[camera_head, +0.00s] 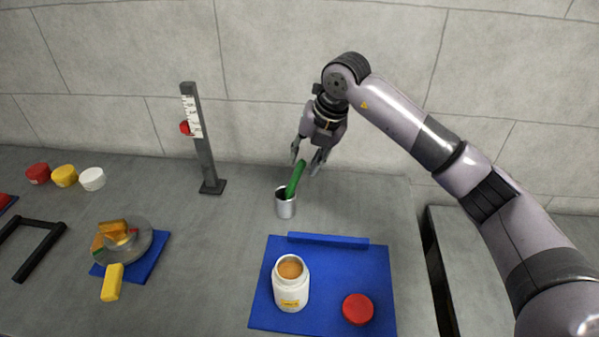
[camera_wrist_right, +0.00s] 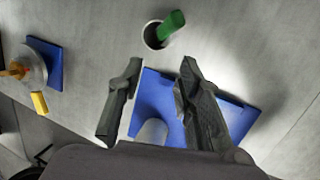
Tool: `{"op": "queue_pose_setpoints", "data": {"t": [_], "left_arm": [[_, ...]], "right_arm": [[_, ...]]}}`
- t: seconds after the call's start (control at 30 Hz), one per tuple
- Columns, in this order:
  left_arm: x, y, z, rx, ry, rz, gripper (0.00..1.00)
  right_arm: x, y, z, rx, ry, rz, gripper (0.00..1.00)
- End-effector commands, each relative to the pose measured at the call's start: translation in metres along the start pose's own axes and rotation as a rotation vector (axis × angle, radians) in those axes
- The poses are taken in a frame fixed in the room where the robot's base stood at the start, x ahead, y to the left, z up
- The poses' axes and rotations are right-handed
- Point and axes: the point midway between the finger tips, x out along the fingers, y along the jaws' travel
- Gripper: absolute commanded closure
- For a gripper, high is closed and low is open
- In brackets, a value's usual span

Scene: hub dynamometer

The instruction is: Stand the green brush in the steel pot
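The steel pot (camera_head: 286,205) stands on the grey bench behind the blue mat. The green brush (camera_head: 295,179) stands in it, tilted, its green end sticking out above the rim toward the upper right. In the right wrist view the pot (camera_wrist_right: 155,36) and the brush (camera_wrist_right: 172,24) show at the top, beyond my fingertips. My right gripper (camera_head: 308,160) is above the pot, close to the brush's upper end. Its fingers (camera_wrist_right: 160,72) are spread apart with nothing between them. The brush's lower part is hidden inside the pot. My left gripper is not in view.
A blue mat (camera_head: 330,280) holds a white jar (camera_head: 291,287) and a red lid (camera_head: 357,309). A dark post with a scale (camera_head: 203,145) stands left of the pot. A round steel device (camera_head: 130,246) with a yellow handle (camera_head: 112,282) sits farther left. Bench around the pot is clear.

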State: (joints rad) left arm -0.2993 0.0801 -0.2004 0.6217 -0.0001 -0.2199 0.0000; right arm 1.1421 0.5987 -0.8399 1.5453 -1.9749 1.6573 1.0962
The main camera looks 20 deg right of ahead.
Motion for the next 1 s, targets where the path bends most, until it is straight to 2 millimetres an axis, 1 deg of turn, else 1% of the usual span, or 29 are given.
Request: {"op": "queue_pose_setpoints", "data": {"t": [0.03, 0.1, 0.2, 0.3, 0.5, 0.87, 0.93, 1.0], "left_arm": [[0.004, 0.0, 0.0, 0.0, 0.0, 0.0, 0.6], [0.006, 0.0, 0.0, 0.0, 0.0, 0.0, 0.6], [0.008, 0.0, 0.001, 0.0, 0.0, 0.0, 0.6], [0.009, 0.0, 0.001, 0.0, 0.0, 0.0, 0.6], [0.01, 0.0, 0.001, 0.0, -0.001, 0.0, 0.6], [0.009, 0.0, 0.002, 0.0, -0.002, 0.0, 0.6], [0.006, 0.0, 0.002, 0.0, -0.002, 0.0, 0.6], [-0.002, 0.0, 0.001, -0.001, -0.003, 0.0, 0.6]], "right_arm": [[-0.011, 0.0, 0.0, -0.001, -0.004, 0.002, 0.67], [-0.025, 0.0, 0.001, -0.001, -0.004, 0.002, 0.67], [-0.043, 0.0, 0.0, 0.0, -0.002, 0.001, 0.67], [-0.055, 0.0, 0.0, 0.0, -0.001, 0.001, 0.67], [-0.064, 0.0, -0.001, 0.0, 0.001, 0.001, 0.67], [-0.064, 0.0, -0.001, 0.0, 0.001, 0.0, 0.67], [-0.067, 0.001, 0.0, 0.0, 0.001, 0.001, 0.67], [-0.075, 0.004, 0.002, 0.0, 0.001, 0.001, 0.67]]}}
